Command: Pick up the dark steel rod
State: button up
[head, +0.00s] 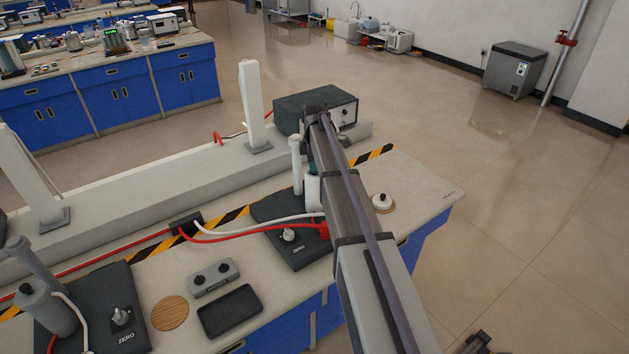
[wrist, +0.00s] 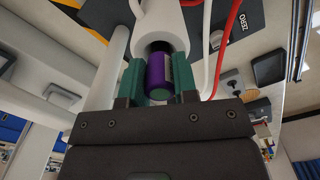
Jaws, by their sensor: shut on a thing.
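In the wrist view my gripper (wrist: 158,74) has its two green fingers closed on a purple cylinder (wrist: 158,78), one on each side. A short dark piece (wrist: 160,47) shows beyond the purple end, at the mouth of a white tube (wrist: 163,18); it looks like part of the dark steel rod. How far it reaches inside the tube is hidden. In the head view my arm covers most of the gripper; only a bit of green finger (head: 313,168) shows above the white tube (head: 313,190), which stands over a dark base marked ZERO (head: 275,212).
A white post (head: 296,165) stands beside the tube. White and red cables run to the base. A second dark base with a grey tube (head: 45,310) is at the left. A grey two-knob box (head: 214,279), black tray (head: 230,311) and wooden disc (head: 170,312) lie in front.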

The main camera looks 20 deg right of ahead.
grip_shut()
jog(key=shift+r, duration=0.1)
notch_tip(320, 180, up, 18)
jog(key=p, duration=1.8)
jog(key=shift+o, duration=0.3)
grip_release()
grip_shut()
